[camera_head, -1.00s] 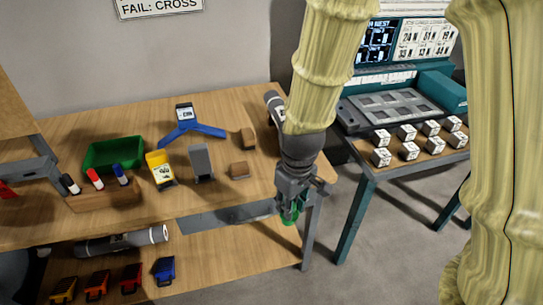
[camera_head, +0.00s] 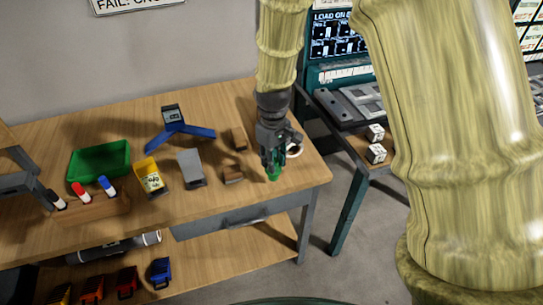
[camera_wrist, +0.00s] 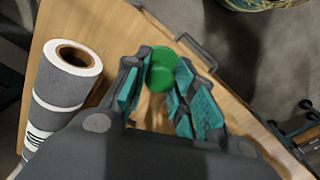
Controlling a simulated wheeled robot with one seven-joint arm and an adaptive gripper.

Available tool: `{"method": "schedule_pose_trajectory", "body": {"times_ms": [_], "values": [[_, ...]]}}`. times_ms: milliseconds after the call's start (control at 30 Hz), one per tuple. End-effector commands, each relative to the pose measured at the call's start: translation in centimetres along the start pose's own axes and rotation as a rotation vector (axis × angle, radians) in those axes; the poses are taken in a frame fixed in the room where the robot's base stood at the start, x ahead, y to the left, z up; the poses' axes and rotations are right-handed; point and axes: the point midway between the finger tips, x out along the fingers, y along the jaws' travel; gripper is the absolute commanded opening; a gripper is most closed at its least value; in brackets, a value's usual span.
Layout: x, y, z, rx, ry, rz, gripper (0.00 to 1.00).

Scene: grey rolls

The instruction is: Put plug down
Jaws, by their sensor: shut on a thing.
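My gripper (camera_head: 272,172) is shut on a green plug (camera_head: 274,174). In the head view it hangs over the right end of the wooden table (camera_head: 215,205), near the front corner. In the wrist view the plug (camera_wrist: 162,72) shows as a green disc between the teal finger pads. The wooden tabletop is below it. I cannot tell whether the plug touches the table.
A grey-banded roll (camera_wrist: 62,85) lies left of my gripper in the wrist view.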

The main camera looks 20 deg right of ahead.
Motion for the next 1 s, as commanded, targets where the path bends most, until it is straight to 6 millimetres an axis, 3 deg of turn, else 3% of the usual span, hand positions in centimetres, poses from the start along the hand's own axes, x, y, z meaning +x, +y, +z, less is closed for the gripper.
{"method": "schedule_pose_trajectory", "body": {"times_ms": [133,467,733,1000], "values": [[0.1,1.1,-1.9,-0.002,-0.001,-0.001,0.11],[0.4,2.2,-3.4,-0.002,-0.001,-0.001,0.11],[3.3,2.0,-3.2,-0.003,-0.003,-0.001,0.11],[3.9,2.1,-3.3,-0.003,0.0,0.0,0.11]]}}
